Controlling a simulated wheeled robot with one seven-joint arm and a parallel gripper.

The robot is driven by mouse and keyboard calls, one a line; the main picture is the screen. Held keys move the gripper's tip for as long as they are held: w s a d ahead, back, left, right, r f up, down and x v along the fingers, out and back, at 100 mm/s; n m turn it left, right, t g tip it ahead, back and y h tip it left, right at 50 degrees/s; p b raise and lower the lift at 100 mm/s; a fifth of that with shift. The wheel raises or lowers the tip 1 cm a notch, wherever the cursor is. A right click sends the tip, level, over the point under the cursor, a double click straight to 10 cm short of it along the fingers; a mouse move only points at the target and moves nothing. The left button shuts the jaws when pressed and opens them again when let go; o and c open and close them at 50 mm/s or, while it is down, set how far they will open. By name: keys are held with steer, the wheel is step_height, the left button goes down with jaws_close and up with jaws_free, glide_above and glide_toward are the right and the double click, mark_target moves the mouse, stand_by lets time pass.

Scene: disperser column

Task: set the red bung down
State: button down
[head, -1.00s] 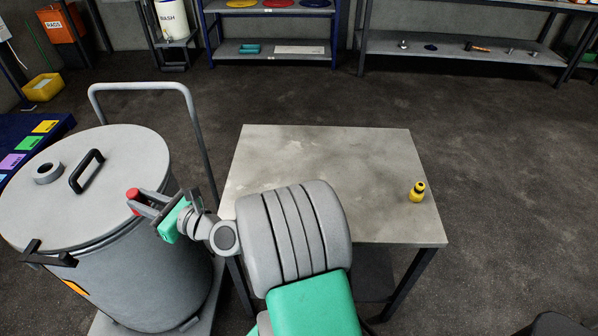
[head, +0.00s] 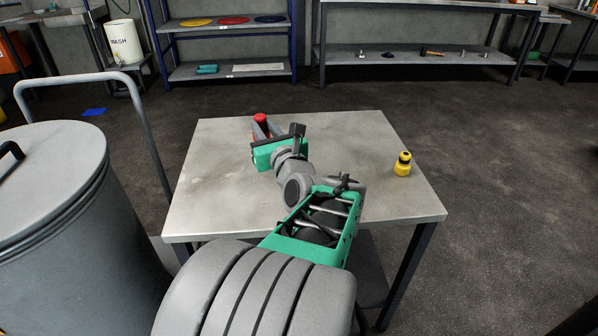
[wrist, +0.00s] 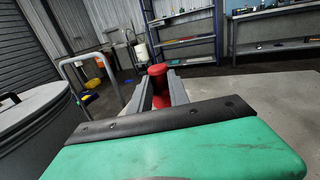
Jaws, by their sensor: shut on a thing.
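The red bung (head: 261,120) is between the fingertips of my gripper (head: 262,130), which is shut on it. In the head view it shows over the far left part of the grey table (head: 215,190); whether it touches the top or is held above it I cannot tell. In the wrist view the bung (wrist: 158,76) stands about upright between the two grey fingers, its lower part partly hidden by my gripper body. A yellow bottle-like thing (head: 403,164) stands near the table's right edge.
A large grey lidded drum (head: 60,200) with a trolley handle (head: 150,130) stands left of the table. Shelves (head: 225,50) with coloured discs stand at the back. The left and right parts of the tabletop are clear apart from the yellow thing.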

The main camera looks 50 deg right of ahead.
steer(key=d+f+b, duration=0.2)
steer(key=d+f, duration=0.1)
steer(key=d, duration=0.1)
steer(key=d+f+b, duration=0.2)
steer(key=d+f, duration=0.1)
steer(key=d, duration=0.2)
steer(key=s+d+f+b, duration=0.1)
steer(key=d+f+b, duration=0.1)
steer(key=d+f, duration=0.1)
steer(key=shift+d, duration=0.7)
steer(key=f+b, duration=0.1)
steer(key=f, duration=0.1)
steer(key=d+f, duration=0.1)
steer(key=f, duration=0.1)
steer(key=shift+b, duration=0.4)
steer(key=shift+a+r, duration=0.1)
steer(key=c, duration=1.3)
jaws_free()
steer(key=shift+o, duration=0.2)
